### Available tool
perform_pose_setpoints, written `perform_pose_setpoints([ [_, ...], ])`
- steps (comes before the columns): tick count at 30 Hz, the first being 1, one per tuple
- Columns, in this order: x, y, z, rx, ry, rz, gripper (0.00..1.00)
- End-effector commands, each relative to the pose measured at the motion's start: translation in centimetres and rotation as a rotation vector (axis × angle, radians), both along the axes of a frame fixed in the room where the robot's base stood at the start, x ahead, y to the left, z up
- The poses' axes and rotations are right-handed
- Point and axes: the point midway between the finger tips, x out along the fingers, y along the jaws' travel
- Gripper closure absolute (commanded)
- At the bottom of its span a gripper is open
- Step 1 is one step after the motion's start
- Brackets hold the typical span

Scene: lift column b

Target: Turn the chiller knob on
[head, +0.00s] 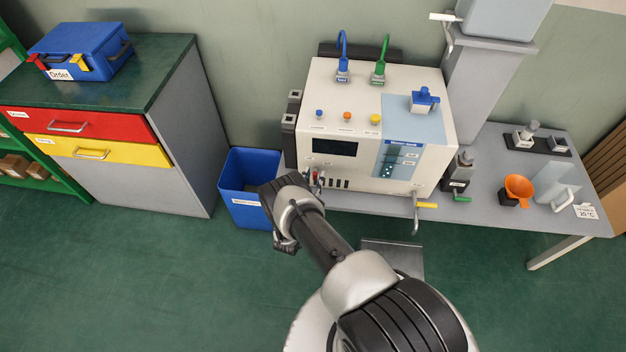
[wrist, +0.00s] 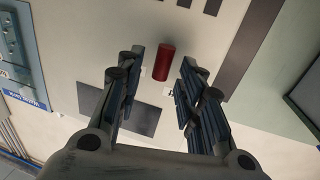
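The chiller appears to be the white box machine (head: 321,101) on the grey table in the head view. In the wrist view, a red cylindrical knob (wrist: 163,62) stands out from its pale front panel. My gripper (wrist: 162,68) is open around the knob's place in that view, one finger on each side. Gaps show between the knob and both fingers, and no contact is visible. In the head view my wrist largely hides the gripper at the machine's lower left. I cannot tell the knob's turned position.
A blue bin (head: 239,205) stands on the floor left of the machine. A yellow-handled tap (head: 426,205) sticks out at its lower right. An orange funnel (head: 518,186) stands on the grey table (head: 480,212). The green floor to the left is clear.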

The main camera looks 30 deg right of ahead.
Motion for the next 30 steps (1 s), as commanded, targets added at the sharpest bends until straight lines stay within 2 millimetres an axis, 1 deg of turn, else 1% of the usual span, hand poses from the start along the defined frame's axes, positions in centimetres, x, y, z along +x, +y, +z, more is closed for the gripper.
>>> perform_pose_setpoints([
  [5,0.01,0.01,0.03,0.000,0.000,0.000,0.65],
  [18,-0.01,0.01,0.01,0.000,0.000,0.000,0.95],
  [21,-0.03,0.00,0.00,0.000,0.000,-0.001,1.00],
  [30,-0.07,-0.03,0.01,0.009,-0.005,-0.002,1.00],
])
